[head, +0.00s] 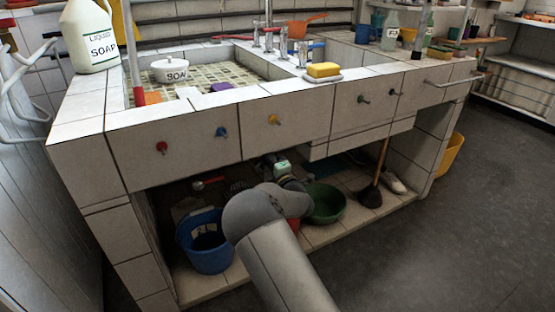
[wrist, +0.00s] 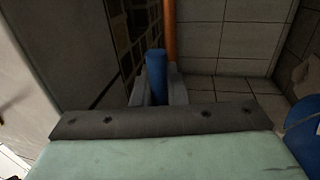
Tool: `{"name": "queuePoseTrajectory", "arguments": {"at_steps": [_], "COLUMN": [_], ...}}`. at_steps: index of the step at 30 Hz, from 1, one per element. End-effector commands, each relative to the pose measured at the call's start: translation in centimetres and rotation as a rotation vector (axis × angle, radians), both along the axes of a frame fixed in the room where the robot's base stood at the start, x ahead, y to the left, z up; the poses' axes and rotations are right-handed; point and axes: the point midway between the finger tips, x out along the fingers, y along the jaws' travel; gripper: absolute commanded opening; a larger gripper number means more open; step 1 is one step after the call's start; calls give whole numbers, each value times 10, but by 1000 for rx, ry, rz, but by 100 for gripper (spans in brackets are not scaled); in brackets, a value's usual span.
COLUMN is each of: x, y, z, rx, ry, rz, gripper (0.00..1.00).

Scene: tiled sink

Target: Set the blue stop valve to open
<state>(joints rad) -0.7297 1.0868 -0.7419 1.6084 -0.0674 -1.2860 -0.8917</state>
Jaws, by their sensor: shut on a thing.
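The blue stop valve shows in the wrist view as a blue handle (wrist: 157,72), standing up between the two grey fingers of my gripper (wrist: 159,93). The fingers are shut on it. An orange-brown pipe (wrist: 170,22) runs just behind the handle. The valve's body and the far end of the handle's joint are hidden, so I cannot tell its setting. In the head view my gripper's pale green hand (head: 282,166) is under the sink, behind my arm. The fingers and the blue stop valve are hidden there.
Under the sink, a blue bucket (head: 205,246) stands left of my arm and a green basin (head: 326,203) right of it. A red-handled part (head: 207,182) is behind the bucket. The sink's tiled front (head: 180,150), with coloured knobs, hangs above my gripper.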

Motion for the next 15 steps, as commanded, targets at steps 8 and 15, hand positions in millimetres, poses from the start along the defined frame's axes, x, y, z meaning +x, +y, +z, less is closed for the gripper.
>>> {"name": "queuePoseTrajectory", "arguments": {"at_steps": [8,15], "x": [0,0], "y": [0,0], "z": [1,1], "rx": [-3,-2], "ry": [-3,-3], "rz": [0,0], "gripper": [0,34]}}
